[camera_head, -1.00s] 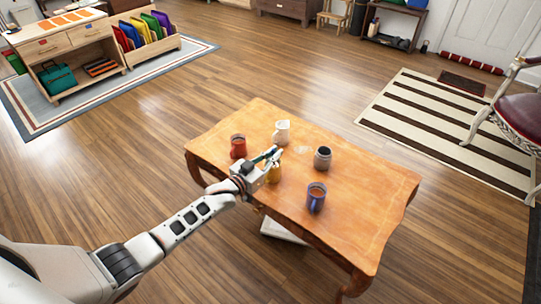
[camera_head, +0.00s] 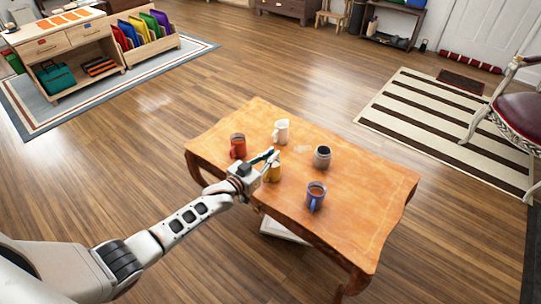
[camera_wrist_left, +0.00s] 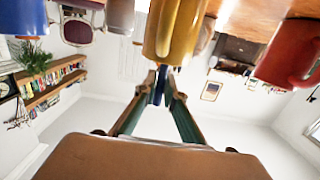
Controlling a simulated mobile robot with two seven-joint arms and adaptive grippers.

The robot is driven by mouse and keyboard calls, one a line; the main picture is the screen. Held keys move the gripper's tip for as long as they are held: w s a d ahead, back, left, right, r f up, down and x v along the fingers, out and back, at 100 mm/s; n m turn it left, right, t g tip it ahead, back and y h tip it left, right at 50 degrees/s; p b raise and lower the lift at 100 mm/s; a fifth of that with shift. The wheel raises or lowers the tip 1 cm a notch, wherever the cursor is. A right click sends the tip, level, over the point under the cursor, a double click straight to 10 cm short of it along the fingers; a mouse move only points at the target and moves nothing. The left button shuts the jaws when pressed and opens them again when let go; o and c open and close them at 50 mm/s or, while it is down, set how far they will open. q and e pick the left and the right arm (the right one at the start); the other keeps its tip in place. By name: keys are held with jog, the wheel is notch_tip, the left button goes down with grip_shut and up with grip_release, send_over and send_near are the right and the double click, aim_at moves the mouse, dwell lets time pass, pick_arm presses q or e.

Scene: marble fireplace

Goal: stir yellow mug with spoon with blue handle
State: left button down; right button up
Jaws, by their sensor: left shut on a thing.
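The yellow mug (camera_head: 274,174) stands on the wooden table, just beside and partly behind my left gripper (camera_head: 268,157). In the left wrist view the yellow mug (camera_wrist_left: 174,28) is large at the top centre, just beyond the fingertips. My left gripper is shut on the blue handle of the spoon (camera_wrist_left: 159,86), which shows between the fingers there. The spoon's far end is hidden, so I cannot tell whether it is inside the mug. My right gripper is not in view.
On the table (camera_head: 362,215) stand a red mug (camera_head: 238,147), a white mug (camera_head: 281,132), a dark grey mug (camera_head: 322,157) and a blue mug (camera_head: 316,196). The table's right end is clear. A chair (camera_head: 518,112) stands at the far right.

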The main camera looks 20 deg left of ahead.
pick_arm(q)
jog(key=shift+r, duration=0.1)
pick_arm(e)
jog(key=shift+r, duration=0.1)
pick_arm(q)
notch_tip(320, 180, up, 2)
jog(key=shift+w+p, duration=0.1)
jog(key=shift+p, duration=0.45)
jog(key=shift+r, duration=0.3)
jog(key=shift+r+p, duration=1.2)
jog(key=shift+r, duration=0.6)
jog(key=shift+r+p, duration=0.5)
jog(key=shift+p, duration=0.15)
jog(key=shift+r+p, duration=0.7)
jog(key=shift+r, duration=0.3)
jog(key=shift+f, duration=0.1)
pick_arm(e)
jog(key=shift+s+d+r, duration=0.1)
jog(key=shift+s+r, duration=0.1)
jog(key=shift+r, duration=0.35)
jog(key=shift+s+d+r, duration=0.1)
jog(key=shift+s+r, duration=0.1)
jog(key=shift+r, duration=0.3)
